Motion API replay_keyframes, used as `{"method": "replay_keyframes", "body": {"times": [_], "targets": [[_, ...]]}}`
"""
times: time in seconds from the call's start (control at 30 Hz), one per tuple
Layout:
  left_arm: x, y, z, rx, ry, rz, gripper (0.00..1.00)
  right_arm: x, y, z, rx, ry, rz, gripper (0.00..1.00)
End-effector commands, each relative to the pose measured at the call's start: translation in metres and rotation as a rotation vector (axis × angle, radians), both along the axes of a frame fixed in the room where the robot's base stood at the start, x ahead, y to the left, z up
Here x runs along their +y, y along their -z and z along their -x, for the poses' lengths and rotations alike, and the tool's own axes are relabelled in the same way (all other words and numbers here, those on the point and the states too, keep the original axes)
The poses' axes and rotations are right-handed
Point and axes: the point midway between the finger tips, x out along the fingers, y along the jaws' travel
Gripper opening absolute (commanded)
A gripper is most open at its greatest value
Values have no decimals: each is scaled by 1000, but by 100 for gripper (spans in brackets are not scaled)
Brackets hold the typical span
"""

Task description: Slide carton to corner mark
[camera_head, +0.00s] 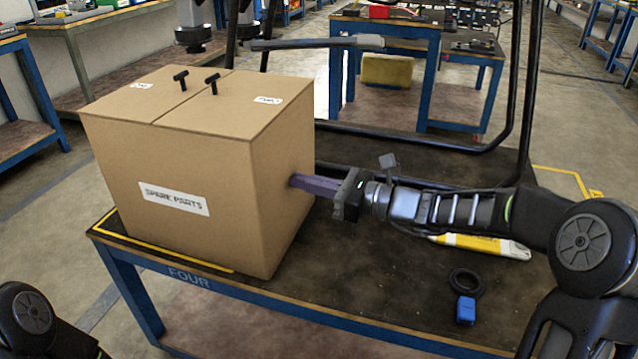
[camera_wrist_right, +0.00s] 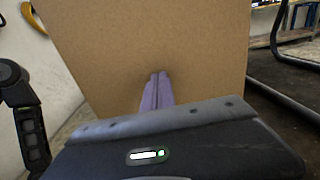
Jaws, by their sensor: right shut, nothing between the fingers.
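The brown carton (camera_head: 190,150) with a "SPARE PARTS" label stands upright at the left end of the blue-framed table. Yellow tape, the corner mark (camera_head: 180,254), runs along the table's front left edge and shows beside the carton's base; the carton hides the rest. My right gripper (camera_head: 293,181) is shut and empty, its purple fingertips against or very near the carton's right side. In the right wrist view the shut fingers (camera_wrist_right: 157,90) point at the carton's plain face (camera_wrist_right: 150,45). My left gripper is out of view.
On the table (camera_head: 330,270) to the right lie a black ring (camera_head: 467,281), a blue block (camera_head: 466,310) and a yellow-and-white tube (camera_head: 480,245). A black tubular frame (camera_head: 430,145) stands behind. The table's middle front is clear.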

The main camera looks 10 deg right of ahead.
Motion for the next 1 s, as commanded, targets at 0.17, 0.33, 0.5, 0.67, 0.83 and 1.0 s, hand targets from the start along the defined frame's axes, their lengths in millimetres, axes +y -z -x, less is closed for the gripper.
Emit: {"method": "replay_keyframes", "body": {"times": [0.17, 0.33, 0.5, 0.67, 0.83, 1.0], "targets": [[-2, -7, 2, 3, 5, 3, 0, 49, -3, -30, -1, -13, -4, 0], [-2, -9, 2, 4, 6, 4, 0, 79, -1, -52, 0, -9, -4, 0], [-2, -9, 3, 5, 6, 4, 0, 86, -1, -58, 0, -7, -2, 0], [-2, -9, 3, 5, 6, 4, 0, 86, -1, -58, -1, -7, -2, 0], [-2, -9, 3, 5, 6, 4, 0, 85, -2, -58, -1, -6, -2, 0], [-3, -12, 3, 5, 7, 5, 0, 80, -2, -58, 0, -7, -2, 0]]}}
